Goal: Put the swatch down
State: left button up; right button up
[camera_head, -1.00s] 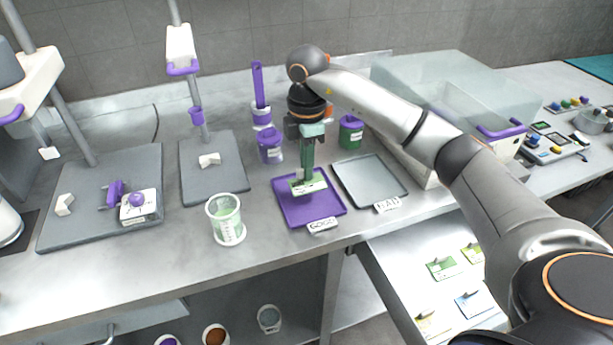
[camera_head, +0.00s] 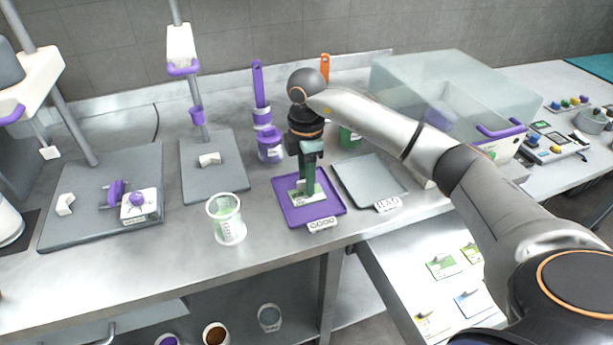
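The swatch (camera_head: 299,199), a small pale card with green on it, is at the purple tray (camera_head: 328,206) labelled GOOD. My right gripper (camera_head: 307,187) points straight down over this tray, with its fingertips at the swatch. The fingers look close together on the swatch, but the grip itself is small and partly hidden. Whether the swatch touches the tray is hard to tell. A grey tray (camera_head: 368,180) with a label that seems to read BAD lies just right of the purple one. My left gripper is not in view.
A measuring beaker (camera_head: 226,219) stands left of the purple tray. Purple jars (camera_head: 270,146) and a green jar (camera_head: 350,137) stand behind. A clear-lidded box (camera_head: 440,85) is at the back right. An open drawer (camera_head: 440,310) below holds several cards.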

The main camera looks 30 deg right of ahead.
notch_tip(320, 180, up, 12)
jog(key=shift+r+p, duration=0.2)
jog(key=shift+p, duration=0.25)
dwell(0.4)
